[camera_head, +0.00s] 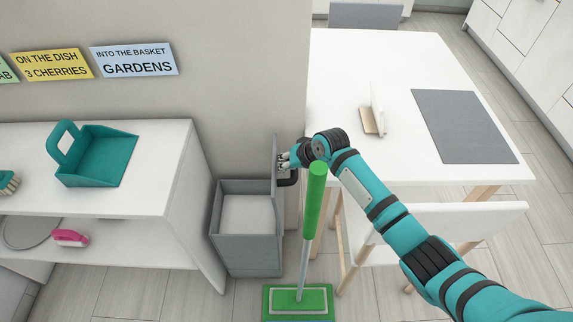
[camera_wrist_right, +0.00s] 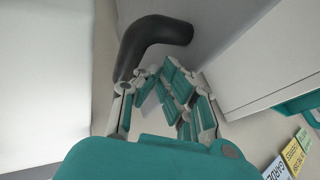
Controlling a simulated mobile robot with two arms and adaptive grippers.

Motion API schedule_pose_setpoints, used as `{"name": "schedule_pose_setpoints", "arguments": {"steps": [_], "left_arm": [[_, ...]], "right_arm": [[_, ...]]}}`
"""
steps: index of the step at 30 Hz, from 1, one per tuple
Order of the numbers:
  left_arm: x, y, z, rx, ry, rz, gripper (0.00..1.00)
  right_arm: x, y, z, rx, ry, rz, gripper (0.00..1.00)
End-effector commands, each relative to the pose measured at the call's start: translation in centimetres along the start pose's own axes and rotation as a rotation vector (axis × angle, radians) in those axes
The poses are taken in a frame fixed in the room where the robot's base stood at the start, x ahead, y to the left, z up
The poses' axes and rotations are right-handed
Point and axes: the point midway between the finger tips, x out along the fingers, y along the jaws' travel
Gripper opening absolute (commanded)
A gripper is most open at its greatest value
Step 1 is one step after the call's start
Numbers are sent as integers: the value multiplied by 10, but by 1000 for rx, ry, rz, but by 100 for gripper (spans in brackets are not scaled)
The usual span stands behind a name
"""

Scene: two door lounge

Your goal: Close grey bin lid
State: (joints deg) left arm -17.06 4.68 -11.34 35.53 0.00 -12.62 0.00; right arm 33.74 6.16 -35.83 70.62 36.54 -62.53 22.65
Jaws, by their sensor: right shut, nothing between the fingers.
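The grey bin (camera_head: 243,255) stands on the floor between the white shelf and the table, with its top open. Its grey lid (camera_head: 275,160) stands upright along the bin's right side, seen nearly edge-on. A black bent handle (camera_head: 291,178) sticks out from the lid's right face; the handle also shows in the right wrist view (camera_wrist_right: 150,42). My right gripper (camera_head: 283,160) is shut and empty, with its fingertips close to the lid's right face, just above the handle. I cannot tell whether they touch. My left gripper is not in view.
A green mop (camera_head: 314,195) stands upright just in front of my right forearm, its base on the floor. The white table (camera_head: 350,70) and white chair (camera_head: 450,222) are at right. The white shelf (camera_head: 160,150) holds a teal dustpan (camera_head: 100,160).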

Motion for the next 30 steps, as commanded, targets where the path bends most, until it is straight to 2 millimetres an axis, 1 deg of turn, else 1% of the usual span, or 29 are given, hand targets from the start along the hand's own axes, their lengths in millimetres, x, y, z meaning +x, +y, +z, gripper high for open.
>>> {"name": "schedule_pose_setpoints", "arguments": {"steps": [2,6,8,18,23,26,30], "left_arm": [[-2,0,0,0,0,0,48],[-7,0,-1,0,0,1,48],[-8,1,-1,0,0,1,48],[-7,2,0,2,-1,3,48],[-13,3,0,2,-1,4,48],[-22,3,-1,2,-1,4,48],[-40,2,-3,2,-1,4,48]], "right_arm": [[2,-6,0,0,0,-1,0],[10,-25,-1,0,-1,-3,0],[13,-31,-1,1,-1,-3,0],[15,-31,0,0,0,-1,0],[10,-32,-3,1,0,-1,0],[3,-35,-6,1,0,-1,0],[-11,-39,-12,1,0,0,0]]}}
